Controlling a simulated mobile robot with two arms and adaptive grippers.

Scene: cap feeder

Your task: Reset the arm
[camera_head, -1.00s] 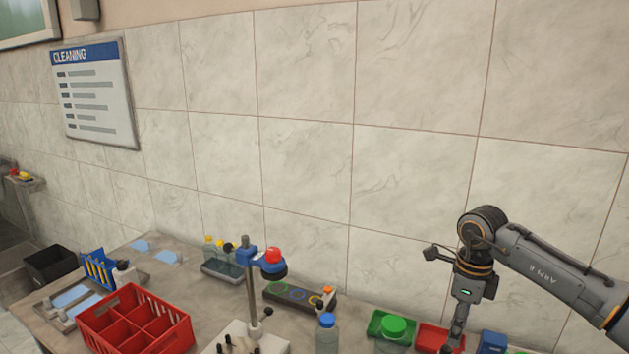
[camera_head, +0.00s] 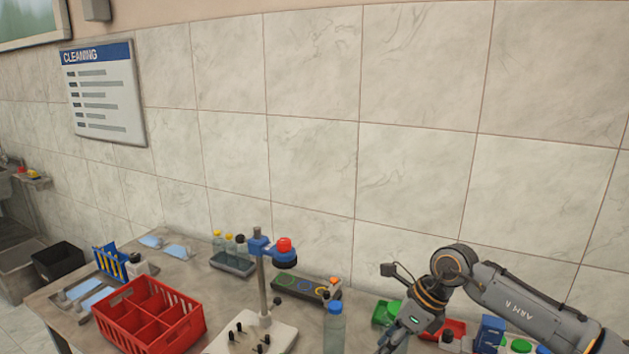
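My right arm (camera_head: 530,305) comes in from the right, folded at a round joint. Its gripper (camera_head: 390,342) points down and to the left at the bottom edge. The gripper's body shows beside the green tray (camera_head: 386,312). Its fingers are not clear, so I cannot tell whether it is open or holding anything. My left arm and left gripper are out of view.
A red divided crate (camera_head: 190,328) stands at the left. A stand with a red-topped blue head (camera_head: 285,245) rises mid-table. A blue-capped bottle (camera_head: 335,330) stands left of my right gripper. A red tray (camera_head: 457,328) and blue box (camera_head: 489,334) are near the arm.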

